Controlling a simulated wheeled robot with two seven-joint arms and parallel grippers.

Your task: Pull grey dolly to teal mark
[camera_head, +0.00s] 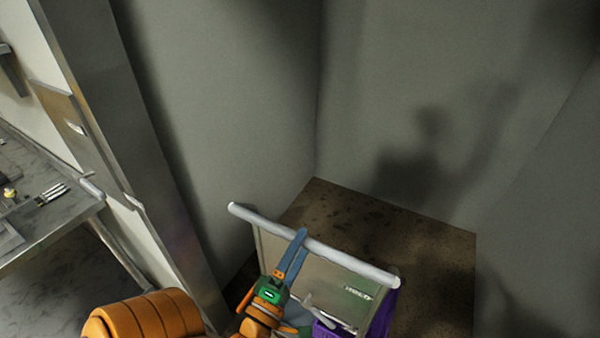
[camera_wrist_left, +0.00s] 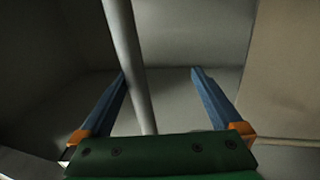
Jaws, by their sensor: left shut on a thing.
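The grey dolly shows its light grey push bar (camera_head: 345,260) and a pale panel (camera_head: 325,280) with a small label below it, at the lower middle of the head view. My left gripper (camera_head: 302,241) is at the push bar, its blue fingers reaching across it, and it is shut on the bar. In the left wrist view the bar (camera_wrist_left: 124,60) runs between the fingers of the gripper (camera_wrist_left: 158,73), close to the left finger. The dolly's base and wheels are hidden. The teal mark and my right gripper are not in view.
Grey walls (camera_head: 230,90) close in behind and at the right, above a dark brown stained floor (camera_head: 425,240). A metal post (camera_head: 140,150) and a worktop (camera_head: 60,225) with small tools stand at the left.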

